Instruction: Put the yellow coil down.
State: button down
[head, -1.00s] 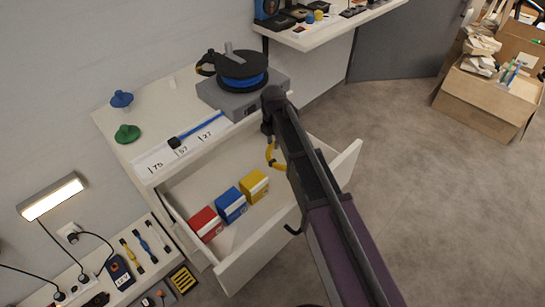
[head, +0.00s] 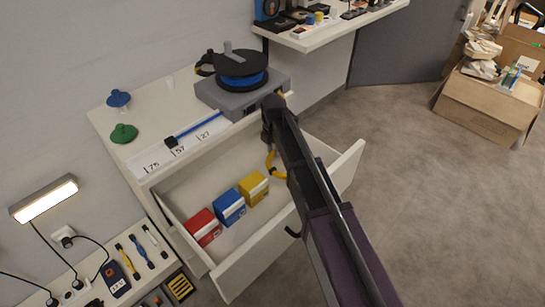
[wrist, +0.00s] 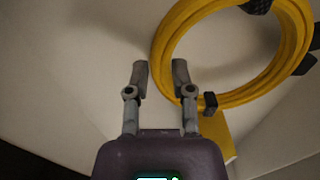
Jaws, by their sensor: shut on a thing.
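The yellow coil (wrist: 170,50) is a ring of yellow cable with black ties. It fills the upper right of the wrist view, near the fingertips. My gripper (wrist: 160,75) is shut on the coil, though the exact grip is unclear and the fingers show a gap between them. In the head view, part of the coil (head: 270,160) shows beside my arm, over the open drawer. My arm hides the rest of it and the gripper.
The open white drawer (head: 240,272) holds a red box (head: 203,227), a blue box (head: 229,207) and a yellow box (head: 254,188). On the counter above, a black and blue reel (head: 241,72) sits on a grey block (head: 240,104). The drawer floor left of the boxes looks clear.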

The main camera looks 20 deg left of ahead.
jog(key=shift+f+b, duration=0.6)
jog(key=shift+f, duration=0.35)
jog(key=shift+c, duration=2.4)
grip_release()
notch_tip(320, 180, up, 12)
jog(key=p, duration=1.2)
